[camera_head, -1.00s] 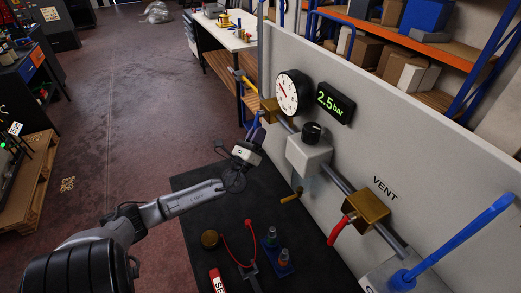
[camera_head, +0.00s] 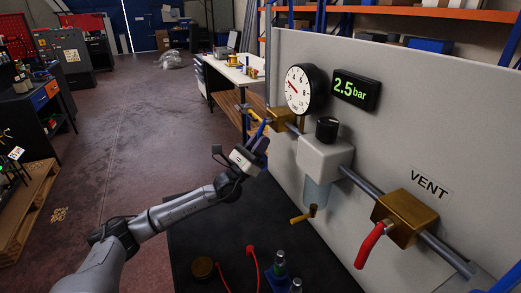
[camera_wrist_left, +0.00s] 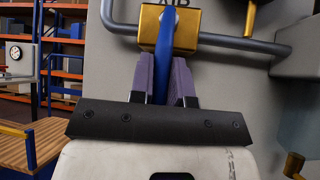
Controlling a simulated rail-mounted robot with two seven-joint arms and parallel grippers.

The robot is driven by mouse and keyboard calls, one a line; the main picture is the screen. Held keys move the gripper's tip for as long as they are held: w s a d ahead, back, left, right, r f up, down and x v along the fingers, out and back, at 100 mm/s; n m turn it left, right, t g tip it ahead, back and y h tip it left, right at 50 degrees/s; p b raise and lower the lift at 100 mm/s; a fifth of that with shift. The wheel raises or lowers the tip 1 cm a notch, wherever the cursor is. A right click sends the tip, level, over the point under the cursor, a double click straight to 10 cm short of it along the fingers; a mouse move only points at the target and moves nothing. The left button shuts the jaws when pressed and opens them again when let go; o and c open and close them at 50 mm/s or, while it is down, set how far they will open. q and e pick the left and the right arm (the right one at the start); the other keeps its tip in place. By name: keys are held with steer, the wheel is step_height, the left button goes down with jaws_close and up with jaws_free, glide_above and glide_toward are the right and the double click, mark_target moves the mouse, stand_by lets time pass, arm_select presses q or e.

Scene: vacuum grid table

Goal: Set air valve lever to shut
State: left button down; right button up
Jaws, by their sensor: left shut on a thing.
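The air valve is a brass block (camera_head: 284,119) on the grey pipe, at the left end of the panel. It also shows at the top of the left wrist view (camera_wrist_left: 213,40), with part of a dark label. Its blue lever (camera_wrist_left: 178,30) runs from the block down between my purple fingers. My left gripper (camera_head: 262,140) is shut on this lever, which sticks out from the block towards the lower left in the head view. The fingers hide the lever's lower part. My right gripper is not in view.
A dial gauge (camera_head: 305,88) and a display (camera_head: 356,91) reading 2.5 bar are on the panel (camera_head: 420,100). A grey regulator (camera_head: 323,155) and a brass vent valve (camera_head: 404,217) with a red lever (camera_head: 371,243) follow along the pipe. A black table lies below.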

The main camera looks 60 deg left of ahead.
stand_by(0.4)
arm_select(q)
steer(key=c, duration=1.1)
jaws_free()
steer(key=v, duration=0.7)
steer(key=shift+s+f, duration=0.2)
